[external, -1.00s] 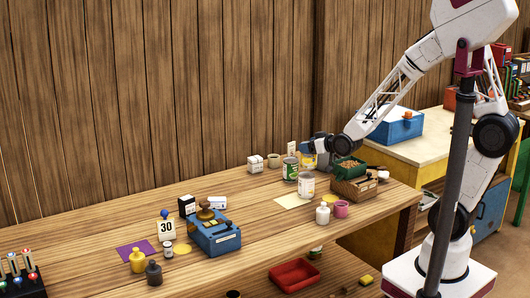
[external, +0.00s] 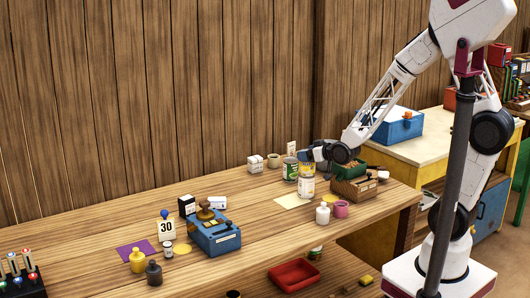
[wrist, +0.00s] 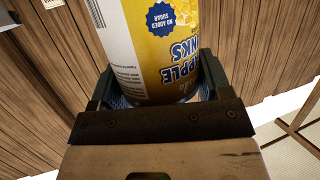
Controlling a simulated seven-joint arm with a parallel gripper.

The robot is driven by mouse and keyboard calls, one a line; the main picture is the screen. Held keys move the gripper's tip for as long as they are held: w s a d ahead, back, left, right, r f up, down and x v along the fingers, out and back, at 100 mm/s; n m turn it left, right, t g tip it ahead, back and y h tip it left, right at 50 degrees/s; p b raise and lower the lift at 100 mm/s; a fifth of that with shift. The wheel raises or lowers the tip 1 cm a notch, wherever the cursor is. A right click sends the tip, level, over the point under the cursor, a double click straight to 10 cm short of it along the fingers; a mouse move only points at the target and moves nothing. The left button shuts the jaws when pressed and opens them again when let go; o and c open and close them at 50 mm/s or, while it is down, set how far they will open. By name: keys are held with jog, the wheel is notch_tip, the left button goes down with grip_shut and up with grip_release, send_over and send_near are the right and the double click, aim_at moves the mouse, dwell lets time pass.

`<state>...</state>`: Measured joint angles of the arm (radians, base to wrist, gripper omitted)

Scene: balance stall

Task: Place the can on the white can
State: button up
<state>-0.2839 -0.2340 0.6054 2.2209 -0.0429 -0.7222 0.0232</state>
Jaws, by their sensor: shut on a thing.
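My gripper (external: 315,155) is shut on a yellow-and-white can (wrist: 175,50), whose label reads upside down in the wrist view. In the external view this yellow can (external: 306,166) is upright, directly above the white can (external: 307,189). The two look very close together; I cannot tell whether they touch. The white can stands upright on the wooden table. It is not identifiable in the wrist view, where the held can and the gripper fill the middle.
A green can (external: 290,169) stands close on the left. A wooden crate (external: 352,188) with a green tray (external: 352,168) is close on the right. A white bottle (external: 323,213) and a pink cup (external: 341,209) stand in front. A pale yellow sheet (external: 290,201) lies on the left.

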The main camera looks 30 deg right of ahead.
jog(key=shift+f, duration=0.2)
jog(key=o, duration=1.1)
jog(key=shift+r, duration=0.15)
jog(key=shift+s, duration=0.1)
jog(key=shift+s+r, duration=0.1)
jog(key=shift+s, duration=0.05)
jog(key=shift+v, duration=5.75)
